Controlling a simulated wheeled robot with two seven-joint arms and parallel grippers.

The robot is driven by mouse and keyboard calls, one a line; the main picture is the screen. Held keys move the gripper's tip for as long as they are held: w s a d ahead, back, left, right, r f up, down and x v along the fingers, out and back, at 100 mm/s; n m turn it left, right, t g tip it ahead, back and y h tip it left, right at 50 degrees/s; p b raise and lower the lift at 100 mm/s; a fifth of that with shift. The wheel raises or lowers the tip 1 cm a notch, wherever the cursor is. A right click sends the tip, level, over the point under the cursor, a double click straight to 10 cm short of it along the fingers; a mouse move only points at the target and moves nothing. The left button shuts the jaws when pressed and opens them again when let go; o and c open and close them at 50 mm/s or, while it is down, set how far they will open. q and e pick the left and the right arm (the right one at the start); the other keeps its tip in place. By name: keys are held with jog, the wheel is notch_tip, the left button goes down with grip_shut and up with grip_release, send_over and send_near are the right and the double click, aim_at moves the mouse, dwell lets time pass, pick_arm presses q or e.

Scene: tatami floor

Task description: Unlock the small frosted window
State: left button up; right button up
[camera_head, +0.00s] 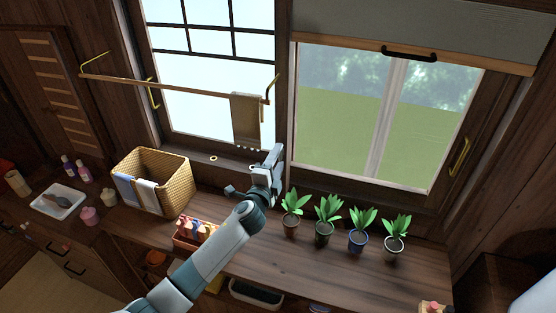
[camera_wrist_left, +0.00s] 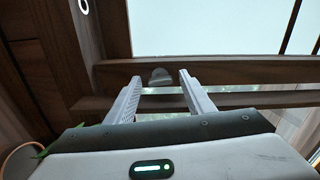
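The small frosted window (camera_head: 200,103) is the pale, dark-barred window left of centre in the head view. Its pale pane (camera_wrist_left: 200,28) and dark wooden frame (camera_wrist_left: 225,72) fill the upper part of the left wrist view. A small grey rounded catch (camera_wrist_left: 160,77) sits on the lower frame there. My left gripper (camera_head: 276,153) is at the window's lower right corner. In the wrist view its fingers (camera_wrist_left: 161,88) are apart, on either side of the catch, with nothing clearly gripped. Whether they touch the frame cannot be told. My right gripper is out of view.
A rail (camera_head: 175,87) with a hanging towel (camera_head: 246,121) crosses in front of the window. Several potted plants (camera_head: 324,235) stand right of my left gripper. A wicker basket (camera_head: 178,187) and a small red crate (camera_head: 184,244) are left. The counter's right front (camera_head: 365,275) is clear.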

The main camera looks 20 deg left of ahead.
pick_arm(q)
jog(key=c, duration=1)
jog(key=shift+m, duration=0.8)
jog(key=o, duration=1)
jog(key=shift+o, duration=0.2)
jog(key=shift+s, duration=0.1)
jog(key=shift+s+f, duration=0.1)
jog(key=shift+s, duration=0.3)
jog(key=s+b, duration=0.4)
jog(key=s, duration=1.2)
jog(key=shift+s+a, duration=0.25)
jog(key=shift+a, duration=0.05)
